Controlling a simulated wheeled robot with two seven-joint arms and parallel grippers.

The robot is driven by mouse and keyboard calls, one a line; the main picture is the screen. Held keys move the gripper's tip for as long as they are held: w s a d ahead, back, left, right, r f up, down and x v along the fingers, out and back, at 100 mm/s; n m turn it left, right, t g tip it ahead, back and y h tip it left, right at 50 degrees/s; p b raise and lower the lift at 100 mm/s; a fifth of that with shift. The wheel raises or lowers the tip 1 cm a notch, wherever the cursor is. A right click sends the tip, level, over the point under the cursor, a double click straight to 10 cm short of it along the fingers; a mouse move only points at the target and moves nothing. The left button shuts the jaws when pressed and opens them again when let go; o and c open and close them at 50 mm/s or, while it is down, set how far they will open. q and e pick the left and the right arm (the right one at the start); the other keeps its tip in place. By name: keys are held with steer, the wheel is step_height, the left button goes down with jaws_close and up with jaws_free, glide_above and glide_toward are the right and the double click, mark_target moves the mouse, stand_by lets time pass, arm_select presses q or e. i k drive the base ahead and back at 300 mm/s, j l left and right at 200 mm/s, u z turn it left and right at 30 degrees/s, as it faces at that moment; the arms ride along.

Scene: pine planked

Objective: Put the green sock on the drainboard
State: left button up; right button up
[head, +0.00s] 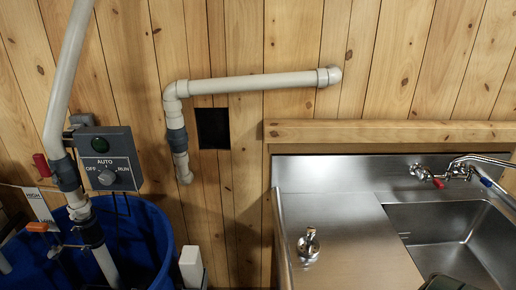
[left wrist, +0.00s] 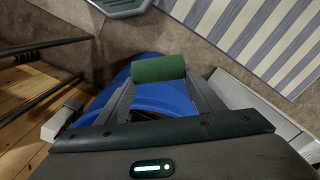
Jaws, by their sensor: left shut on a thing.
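The green sock (left wrist: 158,68) is a rolled bundle in the left wrist view. It lies crosswise between the fingertips of my left gripper (left wrist: 158,80), which is shut on it. The steel drainboard (head: 350,250) is the flat area left of the sink basin in the head view. A small shiny metal object (head: 308,244) stands near its left side. My left gripper and the sock do not show in the head view. I do not see my right gripper in either view.
The sink basin (head: 450,235) with its faucet (head: 445,172) is right of the drainboard. A blue tub (head: 140,240) with pipes and a control box (head: 107,160) stands at left; blue also shows behind the sock in the wrist view. A dark shape (head: 446,284) cuts the head view's bottom edge.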

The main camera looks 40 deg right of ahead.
mark_target(347, 249)
steer(key=z, duration=2.4)
steer(key=i+j, duration=0.15)
steer(key=i, duration=0.2)
steer(key=i+j, duration=0.15)
steer(key=i, duration=0.15)
